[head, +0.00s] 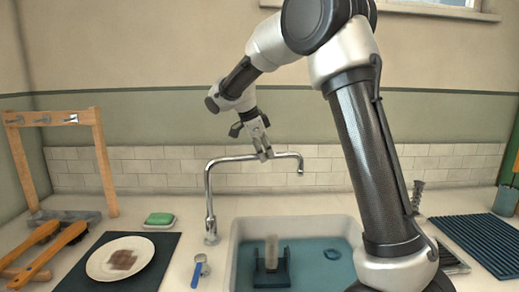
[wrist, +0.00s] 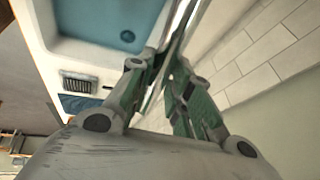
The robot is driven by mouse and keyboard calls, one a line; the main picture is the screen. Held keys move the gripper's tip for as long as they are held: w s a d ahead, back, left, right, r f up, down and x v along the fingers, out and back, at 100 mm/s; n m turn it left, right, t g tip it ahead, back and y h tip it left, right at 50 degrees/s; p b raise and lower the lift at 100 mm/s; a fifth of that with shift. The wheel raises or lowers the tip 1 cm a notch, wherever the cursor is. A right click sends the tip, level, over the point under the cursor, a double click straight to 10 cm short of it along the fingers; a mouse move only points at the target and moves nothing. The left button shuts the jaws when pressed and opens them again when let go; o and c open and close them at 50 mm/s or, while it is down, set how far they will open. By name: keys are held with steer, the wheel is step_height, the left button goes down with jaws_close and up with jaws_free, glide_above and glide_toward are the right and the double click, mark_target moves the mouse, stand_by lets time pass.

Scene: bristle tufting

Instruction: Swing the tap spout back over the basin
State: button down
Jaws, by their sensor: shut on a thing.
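The chrome tap (head: 210,205) stands at the left back corner of the basin. Its spout (head: 229,158) reaches to the right at the back, with its bent-down tip above the basin's rear side; how far over the water it hangs I cannot tell. My gripper (head: 264,154) is shut on the spout from above, along its middle stretch. The wrist view shows the spout (wrist: 175,45) as a shiny bar between the fingers (wrist: 163,78). The white basin (head: 234,238) holds blue water; my arm hides part of its right side.
A dark block-like holder (head: 271,269) and a dark ring (head: 332,254) are in the basin. Left are a green soap bar (head: 160,218), a plate (head: 100,263), brushes (head: 58,248) and a wooden rack (head: 104,165). A ribbed mat (head: 475,245) lies right. The tiled wall (head: 130,172) is close behind.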

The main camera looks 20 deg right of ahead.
steer(key=shift+s+a+m+g, duration=0.25)
steer(key=shift+s+m, duration=0.35)
steer(key=shift+s, duration=0.35)
steer(key=shift+s+a+m+g, duration=0.25)
steer(key=shift+s+m, duration=0.35)
steer(key=shift+s, duration=0.35)
steer(key=c, duration=1.3)
jaws_free()
steer(key=shift+s, duration=0.15)
steer(key=shift+r, duration=0.1)
steer(key=v, duration=1.1)
steer(key=shift+a+r, duration=0.3)
